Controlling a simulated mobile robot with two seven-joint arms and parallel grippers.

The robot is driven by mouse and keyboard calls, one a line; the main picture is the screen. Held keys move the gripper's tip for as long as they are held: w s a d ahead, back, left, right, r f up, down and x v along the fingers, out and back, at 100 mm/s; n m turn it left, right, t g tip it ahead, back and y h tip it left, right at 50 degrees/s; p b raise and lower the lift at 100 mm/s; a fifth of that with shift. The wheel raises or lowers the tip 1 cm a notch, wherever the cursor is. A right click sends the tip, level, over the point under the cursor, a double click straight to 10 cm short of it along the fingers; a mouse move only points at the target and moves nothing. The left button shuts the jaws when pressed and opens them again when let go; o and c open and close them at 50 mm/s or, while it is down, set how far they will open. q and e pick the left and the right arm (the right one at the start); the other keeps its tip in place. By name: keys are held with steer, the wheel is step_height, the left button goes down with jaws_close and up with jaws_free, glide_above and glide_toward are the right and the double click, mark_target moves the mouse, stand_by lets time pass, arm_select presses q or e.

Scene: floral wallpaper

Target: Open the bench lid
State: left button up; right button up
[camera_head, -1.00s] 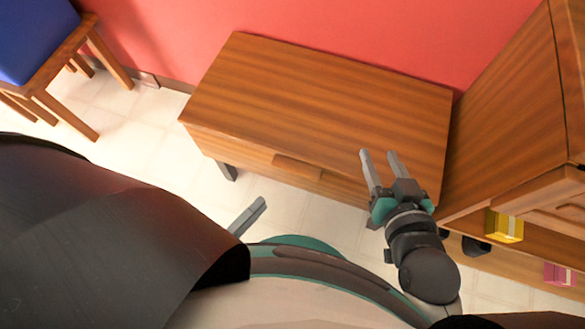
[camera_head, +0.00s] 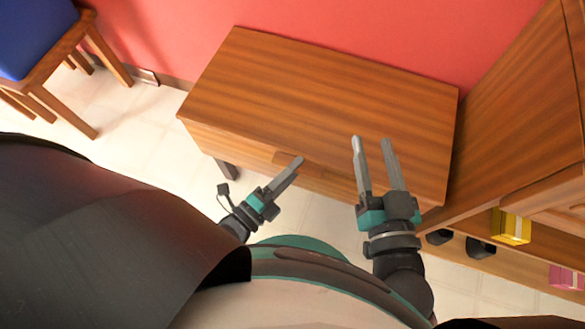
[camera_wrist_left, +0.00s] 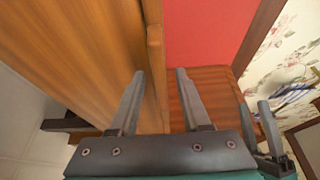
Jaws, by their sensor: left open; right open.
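The wooden bench lid (camera_head: 320,95) lies flat and closed on the bench by the red wall. A small wooden handle (camera_head: 283,158) is at the middle of its front edge, partly hidden by my left gripper. My left gripper (camera_head: 296,162) is open at the handle. In the left wrist view, its fingers (camera_wrist_left: 160,75) lie either side of a narrow wooden strip (camera_wrist_left: 155,50), which looks like the handle; contact cannot be told. My right gripper (camera_head: 372,140) is open and empty, over the front right part of the lid.
A wooden cabinet (camera_head: 520,110) stands close against the right of the bench, with a yellow box (camera_head: 511,227) and a pink box (camera_head: 566,277) on its lower shelf. A blue-seated chair (camera_head: 42,50) is at the far left. Tiled floor (camera_head: 140,130) between them is clear.

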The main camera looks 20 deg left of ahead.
arm_select(q)
steer(key=shift+c, duration=0.3)
jaws_close()
stand_by(1.1)
